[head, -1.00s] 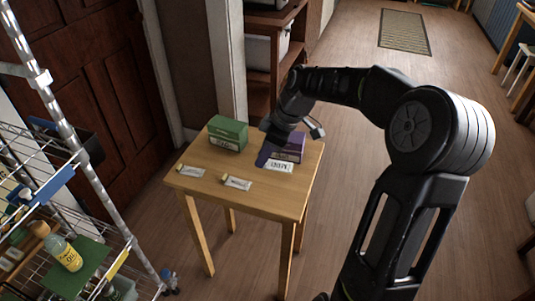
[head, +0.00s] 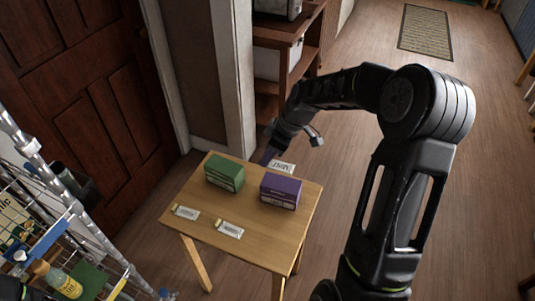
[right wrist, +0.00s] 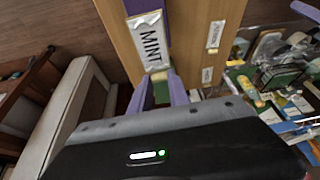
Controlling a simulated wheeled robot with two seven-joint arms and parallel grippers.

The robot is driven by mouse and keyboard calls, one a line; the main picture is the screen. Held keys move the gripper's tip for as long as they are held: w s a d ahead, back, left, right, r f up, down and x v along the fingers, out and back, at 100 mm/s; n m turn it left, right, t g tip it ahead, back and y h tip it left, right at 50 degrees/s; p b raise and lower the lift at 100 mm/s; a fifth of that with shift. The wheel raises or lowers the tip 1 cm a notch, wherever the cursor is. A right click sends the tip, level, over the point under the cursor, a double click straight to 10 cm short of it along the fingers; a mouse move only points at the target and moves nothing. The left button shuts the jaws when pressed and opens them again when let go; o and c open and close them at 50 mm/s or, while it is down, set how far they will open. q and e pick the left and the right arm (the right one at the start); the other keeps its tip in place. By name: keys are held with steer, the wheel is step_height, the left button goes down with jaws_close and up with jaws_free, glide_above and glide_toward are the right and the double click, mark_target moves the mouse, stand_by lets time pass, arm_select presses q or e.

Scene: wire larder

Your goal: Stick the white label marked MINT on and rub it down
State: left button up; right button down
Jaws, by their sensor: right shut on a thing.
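My right gripper (head: 270,157) is shut on the white MINT label (head: 281,167). In the right wrist view, the label (right wrist: 150,42) sticks out beyond the two purple fingers (right wrist: 160,96), its pale tab between them. In the head view, the label appears above the purple box (head: 281,191), near the table's far edge; its exact height is unclear. The purple box stands on the table beside the green box (head: 224,172). In the wrist view, a purple surface shows partly behind the label.
Two more white labels, text unreadable, lie at the front of the wooden table (head: 255,244): one left (head: 186,212), one right (head: 229,230). A wire rack (head: 60,225) with jars and bottles stands at the left.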

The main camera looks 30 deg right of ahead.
mark_target(268, 179)
steer(key=shift+a, duration=0.1)
steer(key=shift+f+b, duration=1.65)
steer(key=shift+f, duration=1.3)
steer(key=shift+b, duration=0.35)
steer(key=shift+f+b, duration=0.65)
steer(key=shift+b, duration=0.2)
steer(key=c, duration=1.2)
jaws_free()
